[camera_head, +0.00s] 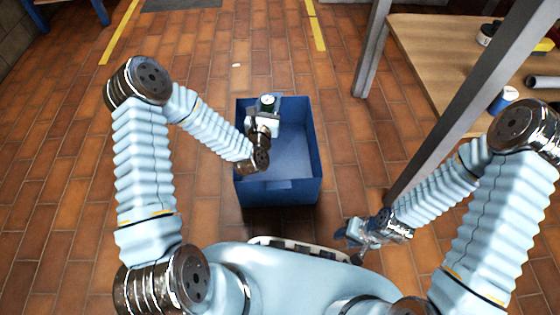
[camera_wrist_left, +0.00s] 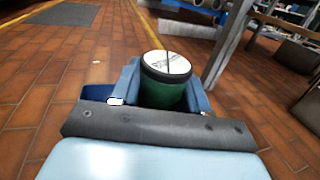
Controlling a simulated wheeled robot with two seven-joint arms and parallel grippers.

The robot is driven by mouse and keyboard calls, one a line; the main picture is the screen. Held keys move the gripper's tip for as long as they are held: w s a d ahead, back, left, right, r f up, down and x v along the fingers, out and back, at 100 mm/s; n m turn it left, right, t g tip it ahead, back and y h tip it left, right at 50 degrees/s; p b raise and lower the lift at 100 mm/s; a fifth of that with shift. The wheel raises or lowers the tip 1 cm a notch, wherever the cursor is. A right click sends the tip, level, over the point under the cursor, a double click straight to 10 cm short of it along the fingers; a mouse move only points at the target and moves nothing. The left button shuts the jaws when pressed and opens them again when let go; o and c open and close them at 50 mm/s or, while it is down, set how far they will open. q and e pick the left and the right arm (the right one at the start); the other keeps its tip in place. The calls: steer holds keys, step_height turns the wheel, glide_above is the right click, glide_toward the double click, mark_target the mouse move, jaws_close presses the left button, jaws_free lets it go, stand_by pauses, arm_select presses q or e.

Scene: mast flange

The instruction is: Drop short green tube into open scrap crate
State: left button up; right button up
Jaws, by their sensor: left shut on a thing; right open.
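The short green tube (camera_wrist_left: 162,92) has a pale top face with a dark rim. My left gripper (camera_head: 267,101) is shut on it, with a blue finger on each side of the tube in the left wrist view (camera_wrist_left: 165,85). In the head view the green tube (camera_head: 267,100) shows as a small dark-rimmed round end. The open scrap crate (camera_head: 280,193) is blue and stands on the floor in front of me. The left gripper and tube appear over the crate's far left part; their height above it is hard to tell. My right gripper (camera_head: 350,236) is open and empty, right of the crate.
A wooden-topped table (camera_head: 430,65) stands at the right with a blue-sided roll (camera_head: 502,99) and other items on it. Grey metal posts (camera_head: 372,50) rise between the crate and the table. The tiled floor left of the crate is clear.

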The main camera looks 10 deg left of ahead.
arm_select(q)
steer(key=shift+w+d+f, duration=0.1)
steer(key=shift+w+f, duration=0.1)
steer(key=shift+f, duration=0.35)
steer(key=shift+f+b, duration=1.75)
steer(key=shift+f, duration=1.05)
steer(key=o, duration=1.2)
steer(key=s, duration=0.7)
steer(key=s+p, duration=0.1)
steer(key=s, duration=0.6)
steer(key=shift+d, duration=0.2)
steer(key=shift+w, duration=0.1)
